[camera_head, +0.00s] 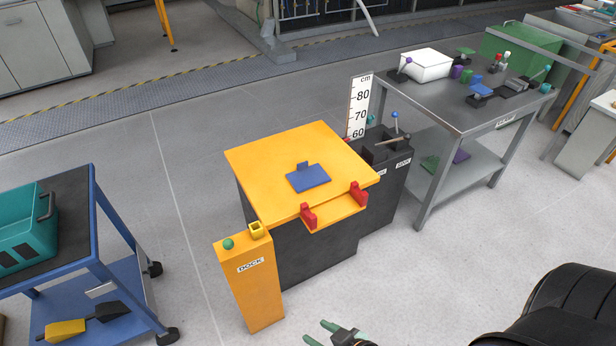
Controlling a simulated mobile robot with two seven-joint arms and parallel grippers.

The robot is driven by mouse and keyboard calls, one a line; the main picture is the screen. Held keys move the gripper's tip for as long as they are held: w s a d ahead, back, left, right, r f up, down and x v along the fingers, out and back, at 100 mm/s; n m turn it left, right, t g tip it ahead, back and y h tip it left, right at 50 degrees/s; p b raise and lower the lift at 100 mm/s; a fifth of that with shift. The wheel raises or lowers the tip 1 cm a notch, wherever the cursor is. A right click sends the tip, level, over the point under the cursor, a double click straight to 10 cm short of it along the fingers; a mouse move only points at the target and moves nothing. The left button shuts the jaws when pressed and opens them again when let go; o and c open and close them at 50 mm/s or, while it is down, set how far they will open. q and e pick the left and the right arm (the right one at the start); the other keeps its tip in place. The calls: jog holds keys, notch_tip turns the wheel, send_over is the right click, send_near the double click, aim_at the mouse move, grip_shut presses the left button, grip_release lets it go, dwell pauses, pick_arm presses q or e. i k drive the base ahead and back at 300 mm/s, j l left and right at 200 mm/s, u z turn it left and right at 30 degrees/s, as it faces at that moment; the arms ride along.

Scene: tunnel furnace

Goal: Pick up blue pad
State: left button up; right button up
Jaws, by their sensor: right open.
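The blue pad (309,179) lies flat on the yellow top (262,152) of a dark block in the middle of the view. It has a small upright tab at its back edge. My right gripper (326,334) shows at the bottom edge, with greenish fingertips apart and nothing visible between them. It is well in front of the yellow top and apart from the pad. The rest of this gripper is cut off by the frame. My left gripper is not in view.
Two red brackets (308,216) stand on the yellow top's front edge. A yellow DOCK post (251,285) stands in front left. A dark bin with levers (388,150) and a grey table (447,116) stand right. A blue cart (92,225) is left. Floor right of the block is clear.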

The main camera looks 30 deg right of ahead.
aim_at(306, 177)
jog(key=i+l+u, duration=0.15)
jog(key=l, duration=0.2)
jog(key=i+l+u, duration=0.1)
jog(key=l, duration=0.3)
jog(key=i+l+u, duration=0.15)
jog(key=l, duration=0.2)
jog(key=l+u, duration=0.15)
jog(key=l, duration=0.25)
